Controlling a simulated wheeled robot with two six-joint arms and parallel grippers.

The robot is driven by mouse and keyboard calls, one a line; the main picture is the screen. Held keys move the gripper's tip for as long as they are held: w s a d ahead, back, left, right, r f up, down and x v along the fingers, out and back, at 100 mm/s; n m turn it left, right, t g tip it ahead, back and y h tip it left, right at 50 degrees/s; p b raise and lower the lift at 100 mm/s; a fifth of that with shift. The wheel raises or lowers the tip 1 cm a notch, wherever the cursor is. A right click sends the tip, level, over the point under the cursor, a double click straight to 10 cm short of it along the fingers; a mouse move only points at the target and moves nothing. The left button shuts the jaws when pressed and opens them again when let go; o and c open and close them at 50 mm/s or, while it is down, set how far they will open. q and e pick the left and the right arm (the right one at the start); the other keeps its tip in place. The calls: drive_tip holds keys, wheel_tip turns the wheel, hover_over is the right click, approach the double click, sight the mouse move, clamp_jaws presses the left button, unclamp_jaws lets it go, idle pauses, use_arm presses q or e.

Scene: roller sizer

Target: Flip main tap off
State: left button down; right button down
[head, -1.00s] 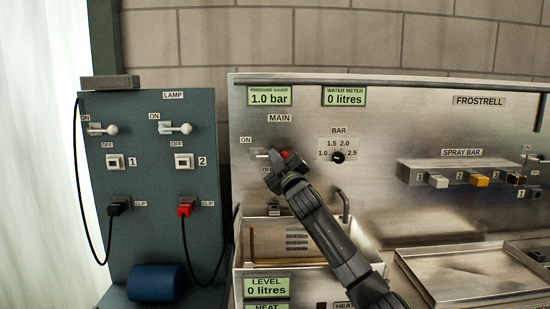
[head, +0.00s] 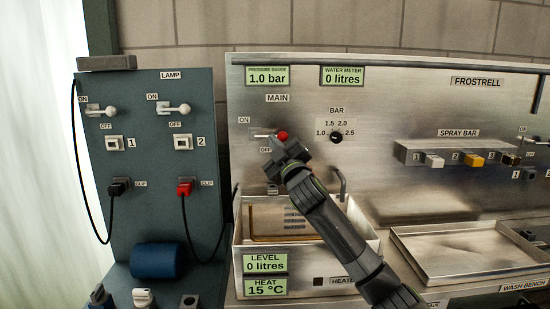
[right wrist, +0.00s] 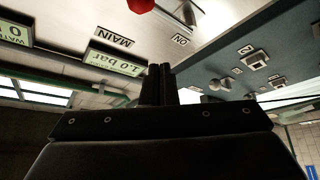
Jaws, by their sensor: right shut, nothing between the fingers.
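The main tap (head: 282,135) is a short lever with a red knob on the steel panel, under the MAIN label. Its ON label (head: 244,120) is above left and its OFF label (head: 265,150) is below. The lever sticks out with its knob to the right; I cannot tell exactly which setting it is at. My right gripper (head: 273,160) is shut and empty, just below the knob in the head view. The right wrist view shows the closed fingers (right wrist: 157,85) with the red knob (right wrist: 141,5) at the top edge, apart from them. My left gripper is not in view.
The pressure gauge (head: 267,76) reads 1.0 bar and the water meter (head: 343,76) 0 litres. The BAR dial (head: 336,137) is right of the tap. A blue lamp panel (head: 150,220) with two levers stands left. A steel basin (head: 240,235) is below my right arm.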

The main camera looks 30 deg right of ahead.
drive_tip(key=shift+s+a+f+b, duration=0.15)
drive_tip(key=shift+s+a+f, duration=0.2)
drive_tip(key=shift+s, duration=0.25)
drive_tip(key=shift+s+a+f+b, duration=0.15)
drive_tip(key=shift+s+a+f, duration=0.15)
drive_tip(key=shift+s, duration=0.25)
drive_tip(key=shift+r, duration=0.1)
drive_tip(key=shift+a, duration=0.15)
